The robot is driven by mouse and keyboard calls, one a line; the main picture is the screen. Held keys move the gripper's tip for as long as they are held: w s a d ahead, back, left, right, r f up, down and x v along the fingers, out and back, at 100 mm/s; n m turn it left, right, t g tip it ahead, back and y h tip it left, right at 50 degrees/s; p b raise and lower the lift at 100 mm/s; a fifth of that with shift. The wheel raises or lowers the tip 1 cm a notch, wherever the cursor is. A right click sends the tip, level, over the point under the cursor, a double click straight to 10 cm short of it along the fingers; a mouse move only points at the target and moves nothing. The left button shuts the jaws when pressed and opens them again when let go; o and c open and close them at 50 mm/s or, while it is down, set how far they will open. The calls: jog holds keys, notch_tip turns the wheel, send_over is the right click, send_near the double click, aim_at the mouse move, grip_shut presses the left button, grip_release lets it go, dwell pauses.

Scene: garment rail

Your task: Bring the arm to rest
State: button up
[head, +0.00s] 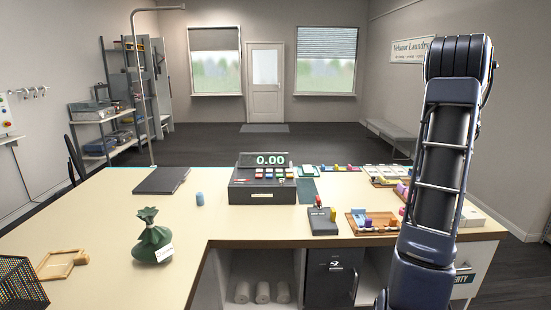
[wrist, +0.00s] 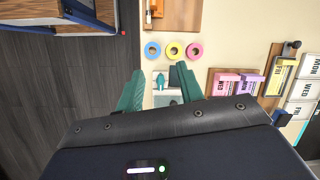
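My gripper (wrist: 160,70) shows in the wrist view with two green fingers spread apart. Nothing is seen held between them. They are above the counter (wrist: 227,30), over a small pale tray (wrist: 161,97) with green and dark pieces. The gap in height cannot be told. In the head view my dark blue arm (head: 442,150) rises at the right side, bent at the top. My gripper is hidden in that view.
The counter carries a register (head: 262,183), a green tied sack (head: 153,238), a dark folder (head: 161,180), a card terminal (head: 322,220) and a wooden tray (head: 352,224). Blue, yellow and pink rings (wrist: 193,50) and day-labelled cards (wrist: 309,65) lie near my gripper.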

jog(key=s+a+r+n+h, duration=0.1)
jog(key=s+a+r+n, duration=0.15)
jog(key=a, duration=0.45)
jog(key=s+a+r+n+t, duration=0.1)
jog(key=s+a+r+n, duration=0.2)
jog(key=a, duration=0.4)
jog(key=s+a+r+n+h, duration=0.1)
jog(key=s+a+r+n, duration=0.15)
jog(key=s+a, duration=0.35)
jog(key=s+a+f+n+t+h, duration=0.1)
jog(key=s+a+n, duration=0.6)
jog(key=s+a, duration=0.7)
jog(key=shift+s+a+f+t+h, duration=0.2)
jog(key=shift+s+f+t+h, duration=0.25)
jog(key=shift+t, duration=0.65)
